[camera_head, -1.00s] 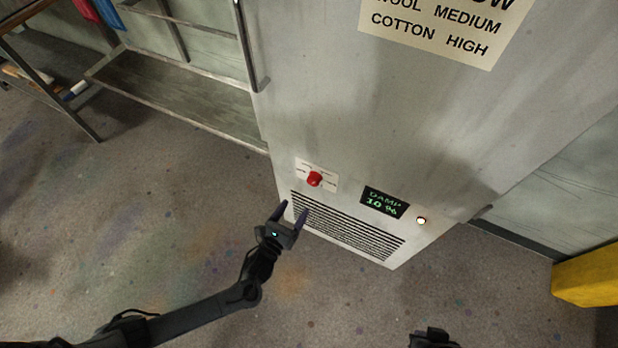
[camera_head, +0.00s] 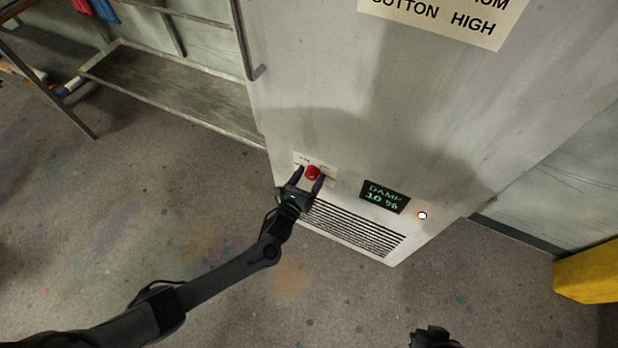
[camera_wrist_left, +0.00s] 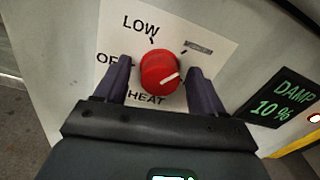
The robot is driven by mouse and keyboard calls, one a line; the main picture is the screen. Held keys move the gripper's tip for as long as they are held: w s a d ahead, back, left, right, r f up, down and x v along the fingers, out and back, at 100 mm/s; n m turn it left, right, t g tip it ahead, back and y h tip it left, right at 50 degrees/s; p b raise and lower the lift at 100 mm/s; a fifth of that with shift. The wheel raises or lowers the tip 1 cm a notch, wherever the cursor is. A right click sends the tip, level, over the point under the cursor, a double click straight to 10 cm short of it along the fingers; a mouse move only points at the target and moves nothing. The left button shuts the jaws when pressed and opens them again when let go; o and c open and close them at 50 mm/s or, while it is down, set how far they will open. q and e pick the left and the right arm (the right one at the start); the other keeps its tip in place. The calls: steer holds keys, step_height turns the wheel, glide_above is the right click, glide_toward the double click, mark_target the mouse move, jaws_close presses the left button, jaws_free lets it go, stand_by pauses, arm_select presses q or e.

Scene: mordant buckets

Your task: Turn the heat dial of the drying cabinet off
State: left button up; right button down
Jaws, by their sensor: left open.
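The red heat dial (camera_head: 312,172) sits on a white label plate on the front of the grey drying cabinet (camera_head: 330,110). In the left wrist view the dial (camera_wrist_left: 158,66) has a white pointer line aimed to the right, away from the "OFF" mark on the left. "LOW" is above and "HEAT" below; the left finger partly covers "OFF". My left gripper (camera_head: 312,171) is open, with one finger on each side of the dial; contact cannot be told. A dark part of my right arm (camera_head: 432,338) shows at the bottom edge; its fingers cannot be made out.
A display (camera_head: 384,197) reading "DAMP 10 %" and a lit round lamp (camera_head: 422,215) are right of the dial. A vent grille (camera_head: 355,228) lies below. A metal rack (camera_head: 180,95) stands at the left, and a yellow object (camera_head: 588,272) at the right. Open floor lies in front.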

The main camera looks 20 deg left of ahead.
arm_select(q)
steer(key=c, duration=1)
steer(key=shift+c, duration=0.2)
